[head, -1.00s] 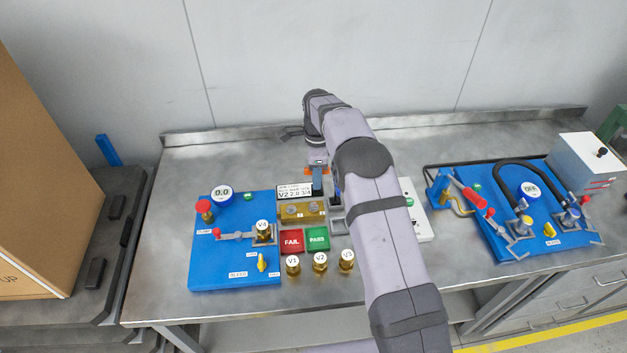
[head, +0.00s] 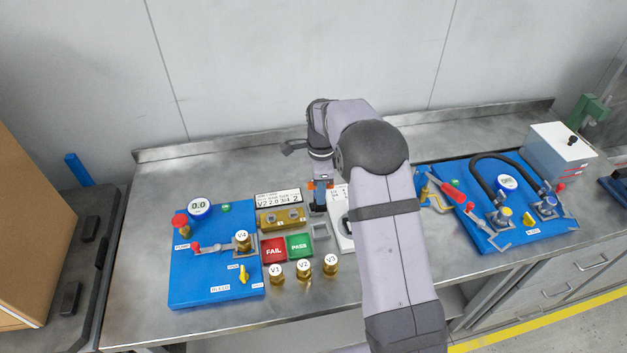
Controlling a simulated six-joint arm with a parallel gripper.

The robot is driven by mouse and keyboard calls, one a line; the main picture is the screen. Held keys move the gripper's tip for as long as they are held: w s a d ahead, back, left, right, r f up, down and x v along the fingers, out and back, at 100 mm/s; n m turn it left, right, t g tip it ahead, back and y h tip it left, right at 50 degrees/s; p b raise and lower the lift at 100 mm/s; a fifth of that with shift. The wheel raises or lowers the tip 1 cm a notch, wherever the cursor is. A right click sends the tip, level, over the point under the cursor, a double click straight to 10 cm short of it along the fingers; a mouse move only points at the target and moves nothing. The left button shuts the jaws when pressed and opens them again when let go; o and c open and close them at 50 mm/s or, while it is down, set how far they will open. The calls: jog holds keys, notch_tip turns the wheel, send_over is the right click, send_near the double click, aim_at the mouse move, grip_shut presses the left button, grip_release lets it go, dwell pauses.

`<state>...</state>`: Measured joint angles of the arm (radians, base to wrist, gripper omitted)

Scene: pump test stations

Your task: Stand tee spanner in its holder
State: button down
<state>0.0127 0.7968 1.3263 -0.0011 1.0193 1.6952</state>
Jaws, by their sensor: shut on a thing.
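My gripper (head: 320,186) hangs low over the middle of the bench, just behind the brass block, with orange at its jaws. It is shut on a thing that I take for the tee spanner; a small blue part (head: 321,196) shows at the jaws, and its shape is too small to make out. A small dark grey piece (head: 318,210) shows right below it; I cannot tell whether they touch. A grey square fixture (head: 320,232), possibly the holder, sits on the bench nearer the front, right of the PASS pad. My arm hides part of this area.
The left blue station (head: 215,285) has a gauge and valve V4. A brass block (head: 282,219), FAIL pad (head: 274,250) and PASS pad (head: 299,247) lie beside it, with valves V1, V2 and V3 in front. A white board (head: 342,237) is partly behind my arm. Another blue station (head: 500,240) stands right.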

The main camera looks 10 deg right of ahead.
aim_at(321, 210)
jog(key=shift+s+f+n, duration=0.3)
jog(key=shift+f+n, duration=0.1)
jog(key=shift+f, duration=0.4)
jog(key=shift+s+f+n, duration=0.3)
jog(key=shift+f+n, duration=0.1)
jog(key=shift+f, duration=0.35)
jog(key=shift+f+b, duration=1.5)
jog(key=shift+f, duration=0.35)
jog(key=shift+f+b, duration=0.35)
jog(key=shift+f, duration=0.3)
jog(key=shift+f+b, duration=0.3)
jog(key=shift+f, duration=0.85)
dwell(0.7)
